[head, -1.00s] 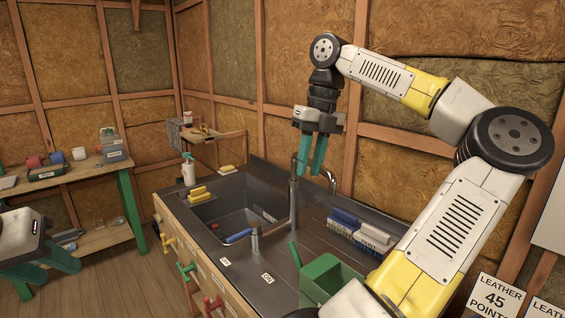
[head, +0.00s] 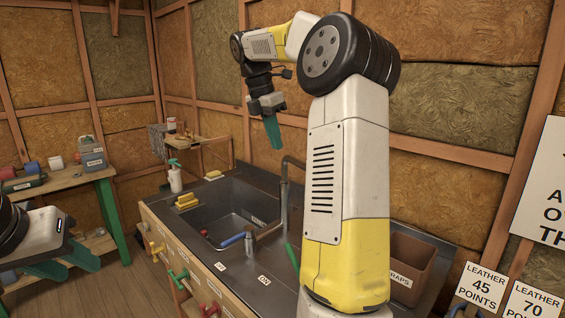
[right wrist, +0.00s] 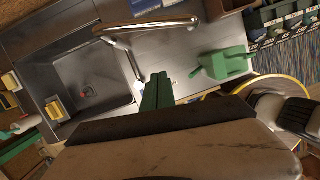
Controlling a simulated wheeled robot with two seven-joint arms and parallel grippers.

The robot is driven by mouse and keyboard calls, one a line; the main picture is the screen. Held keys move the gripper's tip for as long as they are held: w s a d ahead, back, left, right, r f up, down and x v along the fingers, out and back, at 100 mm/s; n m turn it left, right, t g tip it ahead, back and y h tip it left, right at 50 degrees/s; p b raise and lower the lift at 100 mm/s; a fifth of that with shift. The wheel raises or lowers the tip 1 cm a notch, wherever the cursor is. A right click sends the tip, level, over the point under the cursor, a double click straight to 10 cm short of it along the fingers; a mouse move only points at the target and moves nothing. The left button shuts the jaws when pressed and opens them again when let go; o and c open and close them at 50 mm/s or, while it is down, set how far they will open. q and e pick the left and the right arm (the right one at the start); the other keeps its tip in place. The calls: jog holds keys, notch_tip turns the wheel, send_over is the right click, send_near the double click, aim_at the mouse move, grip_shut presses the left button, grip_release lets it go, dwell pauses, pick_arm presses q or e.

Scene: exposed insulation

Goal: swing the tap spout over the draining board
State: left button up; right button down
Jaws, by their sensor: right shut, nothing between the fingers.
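The metal tap (head: 284,205) rises upright beside the sink in the head view; my right arm hides most of its spout. In the right wrist view the spout (right wrist: 150,27) runs to the right, away from the sink, over the bare steel draining board (right wrist: 180,55). The sink (right wrist: 85,75) lies left of it there. My right gripper (head: 272,132) is shut and empty, above and left of the tap, apart from it. Its green fingers (right wrist: 157,92) show together in the wrist view. My left gripper (head: 66,263) is open and empty at the far left.
A green box (right wrist: 222,64) stands on the draining board. Yellow sponges (head: 187,201) and a spray bottle (head: 175,177) stand left of the sink. A brown box (head: 412,262) is at the right.

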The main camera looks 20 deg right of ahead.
aim_at(297, 161)
jog(key=d+f+m, duration=0.1)
jog(key=d+f, duration=0.6)
jog(key=shift+w+d+f+m+t, duration=0.3)
jog(key=shift+w, duration=0.1)
dwell(0.4)
jog(key=d+n, duration=0.1)
jog(key=d, duration=0.1)
jog(key=shift+s+d, duration=0.1)
jog(key=shift+d, duration=0.85)
